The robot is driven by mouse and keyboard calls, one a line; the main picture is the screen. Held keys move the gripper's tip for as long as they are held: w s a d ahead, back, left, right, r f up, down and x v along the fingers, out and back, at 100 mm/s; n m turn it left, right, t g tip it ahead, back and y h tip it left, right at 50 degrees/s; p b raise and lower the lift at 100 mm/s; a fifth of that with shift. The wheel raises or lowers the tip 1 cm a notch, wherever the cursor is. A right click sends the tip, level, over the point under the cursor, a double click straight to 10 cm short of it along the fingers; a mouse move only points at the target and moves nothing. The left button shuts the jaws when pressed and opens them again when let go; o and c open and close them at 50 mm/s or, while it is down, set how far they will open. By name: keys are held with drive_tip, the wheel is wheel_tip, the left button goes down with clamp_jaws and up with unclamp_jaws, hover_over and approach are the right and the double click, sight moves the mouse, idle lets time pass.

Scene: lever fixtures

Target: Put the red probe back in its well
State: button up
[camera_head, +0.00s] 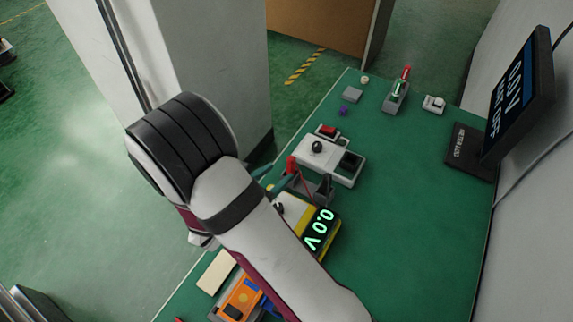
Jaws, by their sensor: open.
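The red probe (292,166) shows as a short red upright piece just right of my arm, at the left end of a grey probe holder (318,191). I cannot tell whether it sits in its well. A black piece, seemingly the other probe (328,183), stands at the holder's right. My gripper (272,179) is mostly hidden behind my arm. What seem to be its teal fingertips are open, close to the red probe's left side. Whether they touch it is unclear. A yellow multimeter (331,238) in front of the holder reads 0.0 V.
A white box with a black knob (317,147) and red switch stands behind the holder. A red-handled lever fixture (397,92) and small blocks stand farther back. A tilted screen (519,90) is at right. An orange device (239,298) lies in front.

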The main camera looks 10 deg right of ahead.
drive_tip(key=shift+s+a+r, duration=0.2)
drive_tip(key=shift+s+r, duration=0.05)
drive_tip(key=shift+s, duration=0.05)
drive_tip(key=s+d+r+m+g+h, duration=0.1)
drive_tip(key=s+d+r+m+g, duration=0.7)
drive_tip(key=s+d+m, duration=0.5)
drive_tip(key=s+a+r+m+g+y, duration=0.25)
drive_tip(key=s+a+m+y, duration=0.45)
drive_tip(key=s+m, duration=0.5)
drive_tip(key=a+r+m+t+y, duration=0.1)
drive_tip(key=a+m+y, duration=0.3)
drive_tip(key=a+m, duration=0.3)
drive_tip(key=shift+w+r+m+y, duration=0.15)
drive_tip(key=shift+r+m+y, duration=0.15)
drive_tip(key=shift+r+y, duration=0.1)
drive_tip(key=shift+d, duration=0.1)
